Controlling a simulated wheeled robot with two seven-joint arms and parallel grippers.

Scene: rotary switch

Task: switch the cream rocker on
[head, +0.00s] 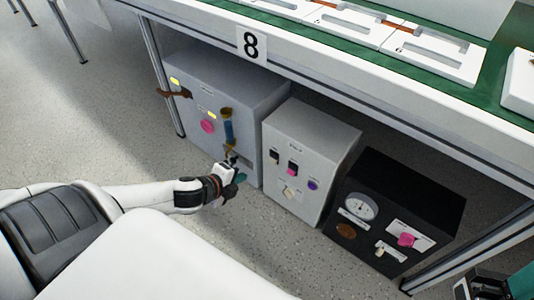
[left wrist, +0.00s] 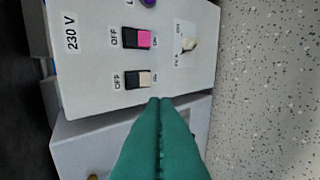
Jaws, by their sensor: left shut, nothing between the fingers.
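The cream rocker (left wrist: 138,80) sits on the front panel of the light grey middle box (left wrist: 185,85), with OFF and ON labels at its ends. Its dark half is beside OFF and its cream half beside ON; I cannot tell which half is pressed in. In the head view the rocker (head: 275,156) is small, at the panel's upper left. My left gripper (left wrist: 161,101) is shut and empty, its green tips close to the rocker's cream end, apparently apart from it. In the head view it (head: 241,177) is left of the box. My right gripper (head: 490,286) is partly cut off.
A pink rocker (left wrist: 144,39), a cream toggle (left wrist: 190,44) and a purple button (left wrist: 148,2) share the panel. A larger grey box (head: 185,115) stands left, a black box with a gauge (head: 410,195) right. The table edge (head: 330,85) overhangs them. The floor in front is clear.

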